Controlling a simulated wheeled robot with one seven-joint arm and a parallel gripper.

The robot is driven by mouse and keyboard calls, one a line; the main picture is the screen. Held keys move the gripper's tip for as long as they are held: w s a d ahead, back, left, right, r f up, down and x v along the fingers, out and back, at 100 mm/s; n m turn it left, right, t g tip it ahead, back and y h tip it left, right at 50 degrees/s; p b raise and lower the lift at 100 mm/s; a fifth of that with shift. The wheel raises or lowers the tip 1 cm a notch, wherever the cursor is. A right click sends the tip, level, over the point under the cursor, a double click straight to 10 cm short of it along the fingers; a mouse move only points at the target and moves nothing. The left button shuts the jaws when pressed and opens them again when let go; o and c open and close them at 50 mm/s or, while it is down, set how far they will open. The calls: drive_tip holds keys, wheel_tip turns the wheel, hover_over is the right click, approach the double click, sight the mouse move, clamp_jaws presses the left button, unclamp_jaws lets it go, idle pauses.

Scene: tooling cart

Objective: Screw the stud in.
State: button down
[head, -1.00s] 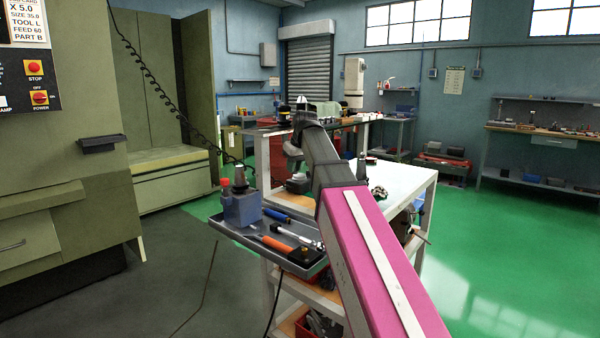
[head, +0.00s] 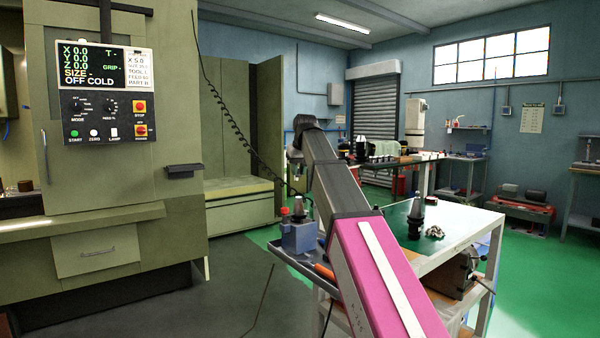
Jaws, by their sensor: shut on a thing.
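My arm rises from the bottom of the head view and bends at a dark joint. Only a small grey part of my wrist shows left of the dark link. My gripper's fingers are hidden behind the arm, so I cannot see what they hold. I cannot make out the stud. A dark tool holder (head: 416,216) stands upright on the white cart (head: 465,226). A small shiny cluttered piece (head: 435,233) lies beside it. A blue-grey block (head: 298,238) with a holder upright in it stands on the side tray (head: 283,250).
A green machine with a control panel (head: 105,95) fills the left, its screen reading "OFF COLD". A coiled cable (head: 232,118) hangs beside it. An orange-handled tool (head: 325,271) lies on the tray, partly behind my arm. A back bench (head: 410,160) carries several items. Green floor is open at right.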

hover_over(298, 197)
drive_tip(key=shift+w+d+f, duration=0.1)
drive_tip(key=shift+f, duration=1.3)
drive_tip(key=shift+w+d+f, duration=0.1)
drive_tip(key=shift+f, duration=1.3)
drive_tip(key=shift+f, duration=0.8)
idle(0.4)
drive_tip(key=m+h, duration=0.1)
drive_tip(key=m, duration=0.3)
drive_tip(key=shift+a+m+h, duration=0.1)
drive_tip(key=shift+m+h, duration=0.2)
drive_tip(key=shift+h, duration=0.1)
drive_tip(key=shift+m, duration=0.7)
drive_tip(key=m+h, duration=0.1)
drive_tip(key=m, duration=0.1)
drive_tip(key=shift+m, duration=0.4)
drive_tip(key=m+g+h, duration=0.1)
drive_tip(key=m, duration=0.2)
drive_tip(key=shift+h, duration=0.3)
